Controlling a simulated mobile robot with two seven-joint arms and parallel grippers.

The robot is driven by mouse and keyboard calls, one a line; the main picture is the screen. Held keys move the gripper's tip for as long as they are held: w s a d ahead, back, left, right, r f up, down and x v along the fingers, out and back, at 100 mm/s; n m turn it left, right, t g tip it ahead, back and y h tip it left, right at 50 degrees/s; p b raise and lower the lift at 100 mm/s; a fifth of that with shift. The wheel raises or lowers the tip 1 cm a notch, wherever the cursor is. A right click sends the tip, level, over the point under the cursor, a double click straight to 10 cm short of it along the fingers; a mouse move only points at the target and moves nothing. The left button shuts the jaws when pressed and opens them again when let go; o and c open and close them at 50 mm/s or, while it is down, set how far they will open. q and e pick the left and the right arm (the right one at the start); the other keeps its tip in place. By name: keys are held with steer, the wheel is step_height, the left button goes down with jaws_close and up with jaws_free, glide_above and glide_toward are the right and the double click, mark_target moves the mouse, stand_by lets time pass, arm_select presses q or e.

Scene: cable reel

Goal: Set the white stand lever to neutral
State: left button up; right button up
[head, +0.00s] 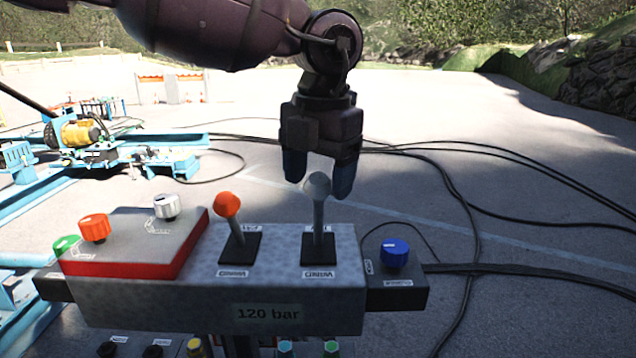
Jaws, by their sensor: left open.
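The white stand lever (319,218) has a pale grey-white round knob and rises from a black square base on the grey control box (200,302). It looks straight in the picture; its lean toward or away from me cannot be told. My left gripper (319,178) points down from above, open, with one dark blue fingertip to each side of the knob in the picture. A gap shows on both sides of the knob, and contact cannot be made out. Small labels sit before and behind the lever base. My right gripper is not in view.
An orange-knobbed lever (235,222) stands close to the left. A red-edged panel with orange (94,228), white (166,206) and green knobs lies further left. A blue knob (394,252) is at the right. Black cables (470,205) run over open ground behind.

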arm_select(q)
steer(key=shift+f, duration=0.95)
